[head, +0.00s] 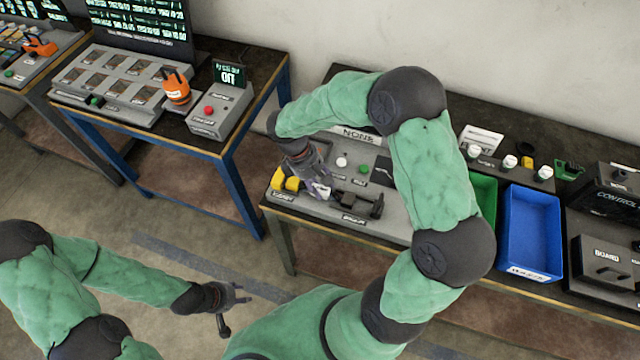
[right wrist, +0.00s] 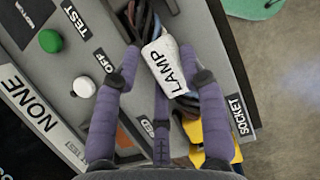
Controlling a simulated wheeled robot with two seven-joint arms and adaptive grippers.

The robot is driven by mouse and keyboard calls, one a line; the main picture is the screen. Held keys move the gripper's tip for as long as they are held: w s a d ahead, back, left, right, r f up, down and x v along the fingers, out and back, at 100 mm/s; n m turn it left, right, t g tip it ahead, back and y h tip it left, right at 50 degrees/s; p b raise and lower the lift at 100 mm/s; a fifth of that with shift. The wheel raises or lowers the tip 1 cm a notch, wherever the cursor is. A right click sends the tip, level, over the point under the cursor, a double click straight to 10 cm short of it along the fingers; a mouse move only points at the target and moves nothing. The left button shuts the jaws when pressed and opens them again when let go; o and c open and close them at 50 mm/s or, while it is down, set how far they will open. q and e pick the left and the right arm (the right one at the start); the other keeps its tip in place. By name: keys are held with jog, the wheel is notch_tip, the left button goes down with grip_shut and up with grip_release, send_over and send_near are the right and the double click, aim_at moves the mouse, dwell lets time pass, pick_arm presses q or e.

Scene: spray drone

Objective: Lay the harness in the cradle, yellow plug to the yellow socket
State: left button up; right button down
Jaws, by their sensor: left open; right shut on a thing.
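My right gripper (head: 316,184) is low over the grey test fixture (head: 395,226), and its fingers (right wrist: 160,82) are shut on the harness. The harness shows in the right wrist view as a white sleeve marked LAMP (right wrist: 166,64) with dark and brown wires at its ends. Yellow connector parts (head: 284,179) sit at the fixture's left end, beside the gripper; they also show in the right wrist view (right wrist: 218,138), partly behind a finger. I cannot tell whether plug and socket are mated. A black connector part (head: 370,206) lies to the right. My left gripper (head: 235,302) is open and empty, above the floor.
The fixture has a white button (head: 342,162), a green button (head: 364,169) and a sign reading NONE (head: 362,136). Right of it stand a green bin (head: 484,203) and a blue bin (head: 530,228). A blue-framed table (head: 225,150) with devices is at left.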

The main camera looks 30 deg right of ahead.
jog(key=shift+f, duration=0.1)
jog(key=c, duration=0.7)
grip_release()
jog(key=p+v, duration=0.2)
jog(key=v, duration=1)
